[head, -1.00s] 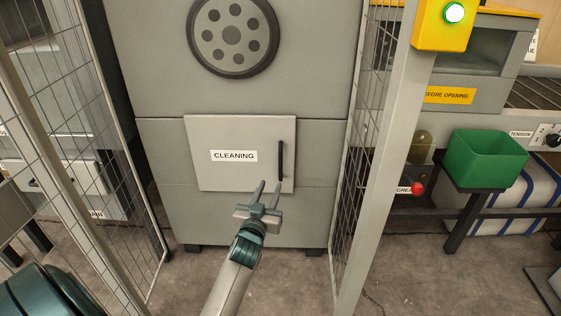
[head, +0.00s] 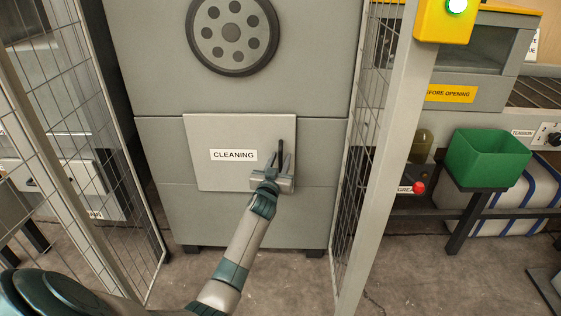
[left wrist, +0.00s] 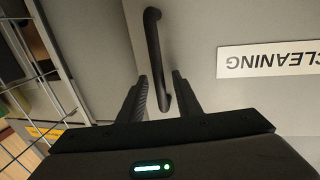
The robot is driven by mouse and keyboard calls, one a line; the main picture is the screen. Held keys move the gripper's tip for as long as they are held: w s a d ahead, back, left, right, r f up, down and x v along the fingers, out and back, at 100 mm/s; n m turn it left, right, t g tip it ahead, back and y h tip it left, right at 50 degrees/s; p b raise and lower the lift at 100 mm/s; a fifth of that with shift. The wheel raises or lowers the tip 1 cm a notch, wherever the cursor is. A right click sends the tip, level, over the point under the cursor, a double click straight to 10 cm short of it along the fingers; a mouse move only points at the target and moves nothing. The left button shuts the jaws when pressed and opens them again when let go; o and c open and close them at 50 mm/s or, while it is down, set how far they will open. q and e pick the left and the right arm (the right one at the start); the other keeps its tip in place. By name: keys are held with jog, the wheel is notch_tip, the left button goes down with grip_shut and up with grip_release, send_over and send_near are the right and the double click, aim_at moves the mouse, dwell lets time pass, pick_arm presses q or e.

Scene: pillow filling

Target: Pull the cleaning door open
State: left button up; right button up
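The cleaning door (head: 225,175) is a grey square panel with a "CLEANING" label (head: 234,155), flush in the front of the grey machine. Its black vertical bar handle (head: 281,149) is at the door's right side; the lower part is hidden by my gripper in the head view. My left gripper (head: 280,163) is at the handle. In the left wrist view the handle (left wrist: 153,50) runs down between the two open fingers (left wrist: 160,92), with gaps visible on both sides. The label (left wrist: 272,58) shows upside down there. My right gripper is not in view.
Mesh fence panels (head: 75,130) stand left and right of the machine, with a grey post (head: 385,150) at the right. A green bin (head: 487,157) stands beyond the post. The floor before the machine is clear.

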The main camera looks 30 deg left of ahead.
pick_arm(q)
jog(key=shift+w+a, duration=0.1)
jog(key=shift+w, duration=0.15)
jog(key=shift+c, duration=0.7)
jog(key=c, duration=0.5)
grip_shut()
jog(key=shift+s, duration=0.1)
